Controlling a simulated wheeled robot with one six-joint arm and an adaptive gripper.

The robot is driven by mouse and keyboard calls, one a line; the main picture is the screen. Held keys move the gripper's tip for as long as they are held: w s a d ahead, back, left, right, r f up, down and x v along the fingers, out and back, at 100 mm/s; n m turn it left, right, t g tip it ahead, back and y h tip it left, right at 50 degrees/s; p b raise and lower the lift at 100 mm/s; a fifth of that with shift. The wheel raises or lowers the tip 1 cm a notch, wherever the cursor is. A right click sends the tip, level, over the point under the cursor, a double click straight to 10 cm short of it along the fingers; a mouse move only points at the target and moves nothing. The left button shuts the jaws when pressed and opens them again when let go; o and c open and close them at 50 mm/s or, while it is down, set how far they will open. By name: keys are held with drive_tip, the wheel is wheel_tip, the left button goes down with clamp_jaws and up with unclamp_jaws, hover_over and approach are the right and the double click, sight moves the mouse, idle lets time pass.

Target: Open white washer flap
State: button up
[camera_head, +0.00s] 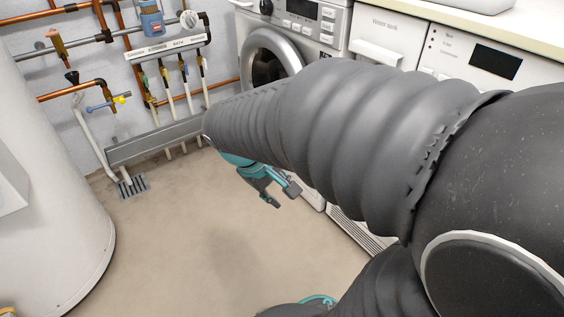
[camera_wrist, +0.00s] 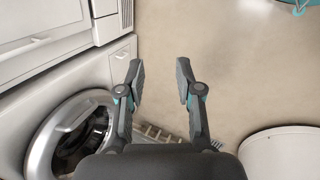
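The white washer (camera_head: 318,20) stands at the back centre with its round silver-rimmed door (camera_head: 272,55) shut; my arm hides its lower front. The washer door also shows at the lower left of the wrist view (camera_wrist: 52,133). A faint rectangular outline on the washer's lower front (camera_wrist: 122,60) may be the flap; I cannot tell for sure. My gripper (camera_head: 281,196) hangs above the floor in front of the machines. In the wrist view my gripper (camera_wrist: 160,68) has its two fingers wide apart with only floor between them. It touches nothing visible.
A second white machine (camera_head: 390,38) with a "Water tank" drawer stands right of the washer, under a pale worktop (camera_head: 520,33). Copper pipes (camera_head: 130,50) and a grey trough (camera_head: 155,140) line the wall. A white cylindrical tank (camera_head: 50,200) stands left. The floor between is clear.

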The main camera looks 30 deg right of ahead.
drive_tip(key=w+d+f+n+g+h, duration=0.3)
drive_tip(key=w+d+f+n+h, duration=0.55)
drive_tip(key=w+d+f, duration=0.5)
drive_tip(key=w+f+n+t+h, duration=0.2)
drive_tip(key=w+f+n+t, duration=0.25)
drive_tip(key=f, duration=0.65)
drive_tip(key=w+f+n+t+h, duration=0.2)
drive_tip(key=w+f+n+t, duration=0.15)
drive_tip(key=f+n, duration=0.45)
drive_tip(key=w+d+f+m, duration=0.1)
drive_tip(key=d, duration=0.6)
drive_tip(key=w+d+f+m, duration=0.1)
drive_tip(key=d, duration=0.6)
drive_tip(key=shift+w+f+b, duration=0.25)
drive_tip(key=shift+w+b, duration=0.1)
drive_tip(key=shift+a, duration=0.1)
clamp_jaws()
